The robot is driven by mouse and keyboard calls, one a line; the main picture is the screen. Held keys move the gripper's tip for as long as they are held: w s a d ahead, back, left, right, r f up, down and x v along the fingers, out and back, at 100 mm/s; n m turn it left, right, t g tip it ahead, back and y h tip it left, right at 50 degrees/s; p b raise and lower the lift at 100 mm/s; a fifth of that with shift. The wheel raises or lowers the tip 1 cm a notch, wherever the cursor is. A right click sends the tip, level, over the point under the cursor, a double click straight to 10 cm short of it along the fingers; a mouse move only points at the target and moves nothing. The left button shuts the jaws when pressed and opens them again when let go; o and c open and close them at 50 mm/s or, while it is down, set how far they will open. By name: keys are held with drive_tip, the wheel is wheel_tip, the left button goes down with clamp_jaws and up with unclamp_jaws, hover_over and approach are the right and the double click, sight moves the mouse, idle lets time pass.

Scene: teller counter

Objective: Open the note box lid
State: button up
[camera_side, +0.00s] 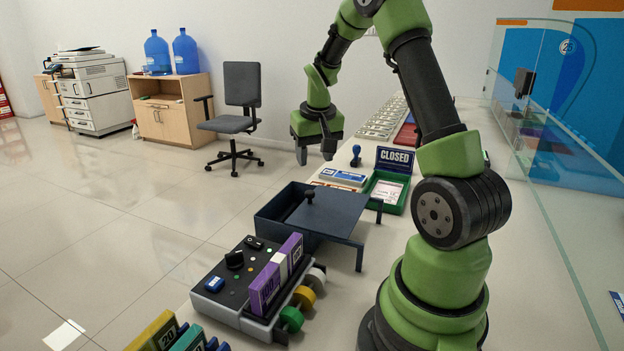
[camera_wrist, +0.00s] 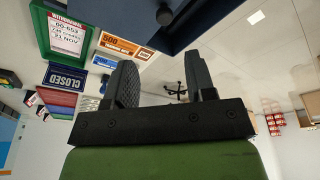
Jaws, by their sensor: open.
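The note box (camera_side: 283,228) is a dark blue box on the counter in the side view. Its flat blue lid (camera_side: 336,212) lies level and reaches out to the right over thin supports. A dark opening shows at the left of the lid. A black round knob (camera_side: 309,196) stands on the lid near its far left edge; it also shows at the top of the wrist view (camera_wrist: 165,15). My gripper (camera_side: 315,153) is open and empty, above and beyond the box, apart from the knob. Its two fingers (camera_wrist: 162,82) are spread in the wrist view.
A green tray (camera_side: 402,203) with a paper slip and a CLOSED sign (camera_side: 393,160) stand just beyond the box. A grey device (camera_side: 235,285) with purple note bundles (camera_side: 265,288) stands in front. A blue stamp (camera_side: 356,155) and banknotes lie farther back. A glass screen borders the right.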

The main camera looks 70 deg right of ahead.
sight(311, 192)
drive_tip(key=f, duration=0.3)
drive_tip(key=w+f+g+y, duration=0.1)
drive_tip(key=f, duration=0.2)
drive_tip(key=d+f+y, duration=0.1)
drive_tip(key=f, duration=0.2)
drive_tip(key=shift+w+f+g, duration=0.15)
drive_tip(key=shift+w+g, duration=0.15)
drive_tip(key=shift+w, duration=0.05)
clamp_jaws()
drive_tip(key=shift+s, duration=0.1)
